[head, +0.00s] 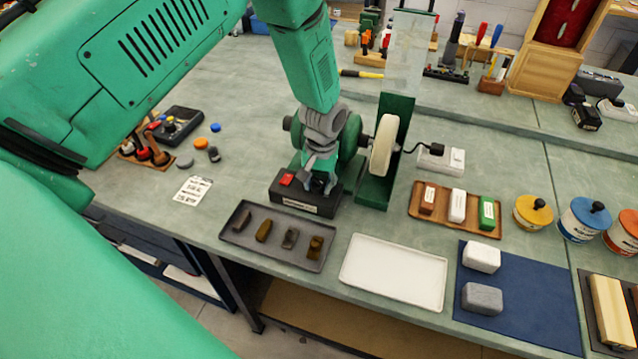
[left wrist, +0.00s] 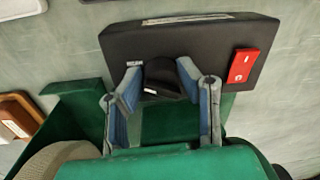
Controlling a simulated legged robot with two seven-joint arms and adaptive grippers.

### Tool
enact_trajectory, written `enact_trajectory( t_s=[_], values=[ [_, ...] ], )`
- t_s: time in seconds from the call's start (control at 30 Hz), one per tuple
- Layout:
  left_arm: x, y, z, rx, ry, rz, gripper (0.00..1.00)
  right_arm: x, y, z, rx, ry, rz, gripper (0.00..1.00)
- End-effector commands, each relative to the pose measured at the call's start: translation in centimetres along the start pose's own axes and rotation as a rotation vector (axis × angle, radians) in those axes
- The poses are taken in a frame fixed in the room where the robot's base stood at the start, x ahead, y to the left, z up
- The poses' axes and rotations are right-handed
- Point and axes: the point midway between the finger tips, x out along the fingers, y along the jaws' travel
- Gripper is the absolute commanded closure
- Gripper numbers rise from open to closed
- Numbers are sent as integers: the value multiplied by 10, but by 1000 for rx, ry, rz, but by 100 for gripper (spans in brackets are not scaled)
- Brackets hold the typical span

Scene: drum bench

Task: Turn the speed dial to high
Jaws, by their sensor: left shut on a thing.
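The speed dial (left wrist: 165,80) is a black knob with a short white mark on the front of a black control base (left wrist: 190,38). In the head view this base (head: 305,202) sits at the front of a green bench grinder (head: 352,140). My left gripper (left wrist: 160,78) is shut on the dial, one finger on each side of it. In the head view my left gripper (head: 314,184) comes down onto the base and largely hides the dial. A red switch (left wrist: 242,66) sits beside the dial. The small lettering near the dial is too small to read. My right gripper is not in view.
A dark tray (head: 230,238) of several brown and grey pieces lies in front of the grinder, with an empty white tray (head: 394,292) to its right. A wooden tray (head: 414,214) of three bars stands right of the white wheel (head: 384,146). Lidded tins (head: 532,212) stand farther right.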

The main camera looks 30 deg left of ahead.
Motion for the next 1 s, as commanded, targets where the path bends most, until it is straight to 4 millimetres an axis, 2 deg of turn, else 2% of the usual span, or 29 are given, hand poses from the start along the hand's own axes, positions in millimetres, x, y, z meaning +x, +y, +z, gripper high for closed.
enact_trajectory(
  t_s=[0.03,0.63,0.67,0.7,1.0],
  values=[
    [-4,1,-7,11,19,5,98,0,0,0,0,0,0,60],
    [-5,1,-8,49,23,6,98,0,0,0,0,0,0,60],
    [-5,1,-8,49,23,6,62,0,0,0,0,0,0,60],
    [-5,1,-8,49,23,6,49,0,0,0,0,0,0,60],
    [-3,0,-3,49,13,3,49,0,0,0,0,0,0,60]
  ],
)
